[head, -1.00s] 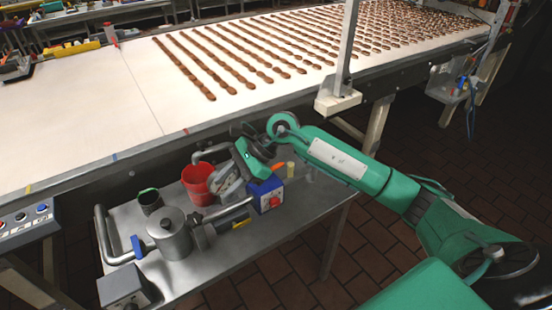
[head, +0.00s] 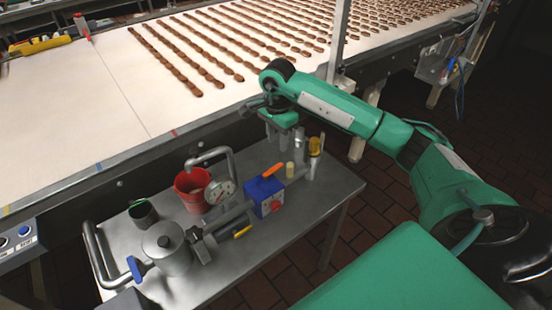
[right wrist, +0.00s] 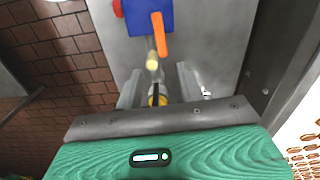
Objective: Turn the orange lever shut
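The orange lever (head: 273,170) sits on top of a blue box (head: 265,195) with a red knob, mounted on the pipework of the steel cart. It slants up to the right in the head view. In the right wrist view the orange lever (right wrist: 161,35) shows in front of the blue box (right wrist: 145,18), beyond the fingertips. My right gripper (head: 284,145) points down above and behind the lever, apart from it. Its two fingers (right wrist: 158,85) stand apart with nothing held; a yellow fitting (right wrist: 158,100) shows between them in the view. My left gripper is not in view.
A pressure gauge (head: 220,191), a red bucket (head: 190,190), a metal pot (head: 166,250) and a dark cup (head: 143,214) crowd the cart. A yellow fitting (head: 315,147) stands at the pipe's right end. The conveyor (head: 100,100) edge runs close behind.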

